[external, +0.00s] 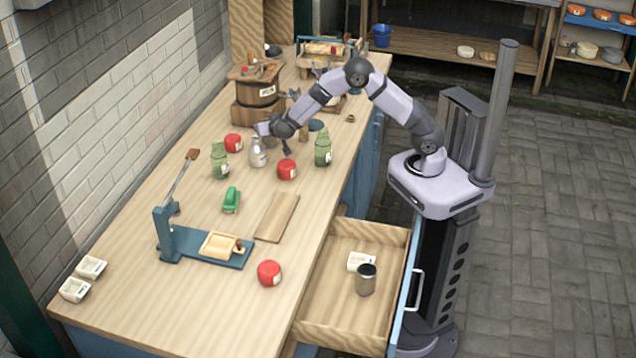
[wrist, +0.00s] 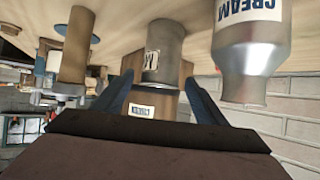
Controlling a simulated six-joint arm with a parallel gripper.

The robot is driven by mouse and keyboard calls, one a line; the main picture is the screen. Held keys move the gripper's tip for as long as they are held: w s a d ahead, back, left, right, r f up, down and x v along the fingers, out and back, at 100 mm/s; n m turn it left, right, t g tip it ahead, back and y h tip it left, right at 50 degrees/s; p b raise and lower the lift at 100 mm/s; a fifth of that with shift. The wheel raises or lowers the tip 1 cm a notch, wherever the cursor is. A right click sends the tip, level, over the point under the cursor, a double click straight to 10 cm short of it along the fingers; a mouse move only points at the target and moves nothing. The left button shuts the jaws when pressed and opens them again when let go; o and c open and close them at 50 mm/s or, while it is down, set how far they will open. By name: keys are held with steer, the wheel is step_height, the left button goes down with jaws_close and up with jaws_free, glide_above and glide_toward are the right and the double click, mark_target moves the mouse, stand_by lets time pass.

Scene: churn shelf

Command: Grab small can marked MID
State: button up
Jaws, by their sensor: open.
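The small metal can (wrist: 165,42) stands just ahead of my gripper in the wrist view, which appears upside down. Its partly visible label seems to begin with M. My gripper (wrist: 158,78) is open, with one dark finger on each side of the can's lower picture end; I cannot tell whether they touch it. In the external view my gripper (external: 274,129) is low over the far part of the bench, and the small can is hard to make out there. A larger can marked CREAM (wrist: 250,50) stands close beside the right finger; it also shows in the external view (external: 257,155).
A wooden churn (external: 256,92) stands behind the can. Red pots (external: 287,169) and green bottles (external: 322,150), (external: 219,162) surround the gripper area. A drawer (external: 335,315) stands open with a dark metal can (external: 366,280) inside.

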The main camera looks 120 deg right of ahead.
steer(key=shift+r+p+x, duration=0.15)
steer(key=shift+p+x, duration=0.2)
steer(key=shift+x, duration=0.8)
steer(key=shift+r+p+x, duration=0.15)
steer(key=shift+p+x, duration=0.2)
steer(key=shift+x, duration=1.7)
steer(key=c, duration=1.2)
